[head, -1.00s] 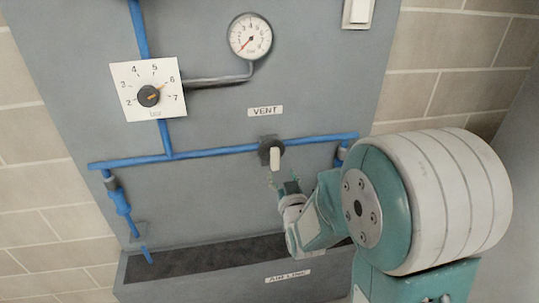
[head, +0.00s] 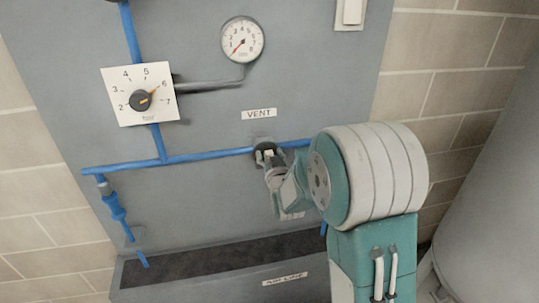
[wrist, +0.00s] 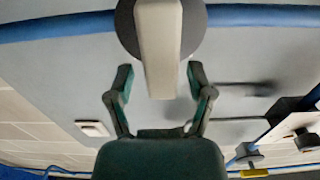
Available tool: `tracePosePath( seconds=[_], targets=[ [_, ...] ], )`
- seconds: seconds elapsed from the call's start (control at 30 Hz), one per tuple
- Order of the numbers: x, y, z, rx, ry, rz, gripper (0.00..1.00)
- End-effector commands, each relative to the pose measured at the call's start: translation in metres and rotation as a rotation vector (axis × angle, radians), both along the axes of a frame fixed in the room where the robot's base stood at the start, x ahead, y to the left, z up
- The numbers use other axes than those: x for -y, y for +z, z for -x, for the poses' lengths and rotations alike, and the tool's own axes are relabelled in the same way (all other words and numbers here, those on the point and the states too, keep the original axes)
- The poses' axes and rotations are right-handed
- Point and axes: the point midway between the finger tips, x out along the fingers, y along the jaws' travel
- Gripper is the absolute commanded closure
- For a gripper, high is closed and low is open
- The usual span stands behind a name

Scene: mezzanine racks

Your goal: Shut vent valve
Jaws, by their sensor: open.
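The vent valve (head: 262,147) sits on the horizontal blue pipe below the VENT label (head: 259,113). In the head view my gripper (head: 269,160) is in front of it and hides most of its handle. In the wrist view the pale lever handle (wrist: 160,45) stands out from a dark round base (wrist: 127,28) and lies across the blue pipe. My gripper (wrist: 160,78) is open. The handle's free end appears between its two fingers, with a gap on each side. I cannot tell how deep it sits between them.
A pressure dial knob (head: 142,100) is at upper left, pointing near 6. A round gauge (head: 243,39) is above the valve and a white switch (head: 350,13) at upper right. A dark trough (head: 215,262) labelled AIR LINE runs along the panel's bottom.

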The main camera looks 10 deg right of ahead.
Motion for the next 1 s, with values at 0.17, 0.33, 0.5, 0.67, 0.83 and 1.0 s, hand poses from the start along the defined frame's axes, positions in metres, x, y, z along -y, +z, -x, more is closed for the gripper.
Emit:
tracePosePath(
  seconds=[0.17, 0.33, 0.5, 0.67, 0.83, 1.0],
  targets=[
    [-0.0008, 0.0002, 0.0002, 0.000, 0.001, 0.000, 1.00],
    [-0.0008, 0.0000, -0.0002, 0.000, 0.001, 0.000, 1.00],
    [-0.0007, 0.0000, -0.0002, 0.001, 0.002, -0.012, 1.00],
    [0.0008, 0.0000, -0.0002, 0.001, 0.001, -0.061, 1.00],
    [0.0039, -0.0002, -0.0003, 0.001, 0.001, -0.166, 1.00],
    [0.0077, -0.0011, -0.0004, 0.001, 0.000, -0.313, 1.00]
  ],
)
